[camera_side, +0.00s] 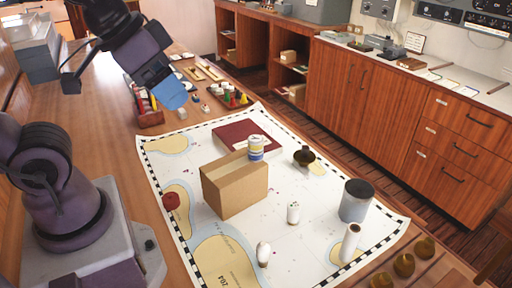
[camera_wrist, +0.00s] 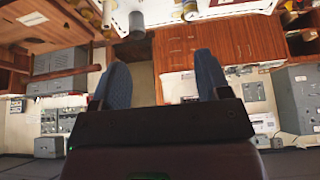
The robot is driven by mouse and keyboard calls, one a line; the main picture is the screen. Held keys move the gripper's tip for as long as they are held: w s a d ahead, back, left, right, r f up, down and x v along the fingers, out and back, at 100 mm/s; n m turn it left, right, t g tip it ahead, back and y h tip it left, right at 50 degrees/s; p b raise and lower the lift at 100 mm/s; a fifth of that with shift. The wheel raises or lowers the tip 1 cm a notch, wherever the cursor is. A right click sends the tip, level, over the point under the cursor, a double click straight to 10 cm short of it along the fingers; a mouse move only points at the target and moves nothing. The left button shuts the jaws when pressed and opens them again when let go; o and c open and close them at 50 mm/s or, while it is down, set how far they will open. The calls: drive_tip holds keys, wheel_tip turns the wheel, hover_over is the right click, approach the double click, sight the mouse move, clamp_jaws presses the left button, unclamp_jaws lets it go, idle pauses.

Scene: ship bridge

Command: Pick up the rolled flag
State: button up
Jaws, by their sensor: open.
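I cannot tell for certain which thing is the rolled flag. One candidate is a small upright roll with white, yellow and blue bands (camera_side: 257,149), at the far edge of the cardboard box; the box may hide its base. Another is a plain white roll (camera_side: 350,243) standing on the chart near its front right; it also shows in the wrist view (camera_wrist: 107,14). My gripper (camera_side: 175,98) is raised above the table, left of and behind the chart, far from both. In the wrist view my gripper (camera_wrist: 162,58) has its two blue fingers wide apart, with nothing between them.
A cardboard box (camera_side: 234,189) stands mid-chart before a dark red book (camera_side: 241,135). A grey canister (camera_side: 355,201), a dark pot (camera_side: 304,156) and small white bottles (camera_side: 293,213) stand around. Brass knobs (camera_side: 404,265) line the front right. The chart's (camera_side: 188,145) left part is mostly clear.

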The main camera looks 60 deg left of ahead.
drive_tip(key=shift+w, duration=0.1)
drive_tip(key=m+y, duration=1.7)
drive_tip(key=m, duration=0.4)
approach(257, 145)
drive_tip(key=x, duration=0.4)
drive_tip(key=shift+w+a+r, duration=0.1)
drive_tip(key=shift+a, duration=0.25)
drive_tip(key=shift+m, duration=0.3)
drive_tip(key=x, duration=0.7)
drive_tip(key=shift+w+a, duration=0.15)
drive_tip(key=shift+a, duration=0.05)
drive_tip(key=c, duration=1.1)
